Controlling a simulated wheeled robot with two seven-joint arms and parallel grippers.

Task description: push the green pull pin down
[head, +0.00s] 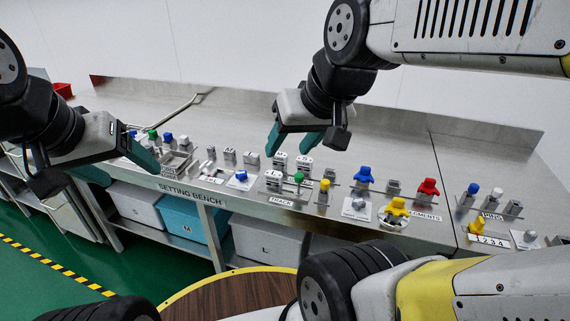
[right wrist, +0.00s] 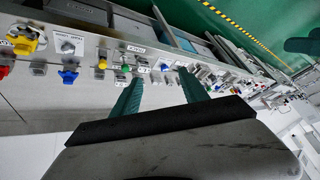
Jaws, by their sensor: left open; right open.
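Two green-topped pieces show in the head view. One green knob (head: 299,177) stands upright on a thin stem near the TRACK label, left of a yellow knob. Another green knob (head: 153,134) is at the far left; I cannot tell which is the pull pin. My right gripper (head: 292,143) is open and empty above the bench, above and behind the nearer green knob. In the right wrist view a green knob (right wrist: 126,68) shows just beyond the left finger of the right gripper (right wrist: 157,82). My left gripper (head: 123,167) is open at the bench's left front edge.
The metal setting bench (head: 400,145) holds several fixtures, with a blue knob (head: 364,175), red knob (head: 428,187) and yellow knob (head: 324,184) to the right. Bins (head: 190,218) stand below. The bench's back strip is mostly clear.

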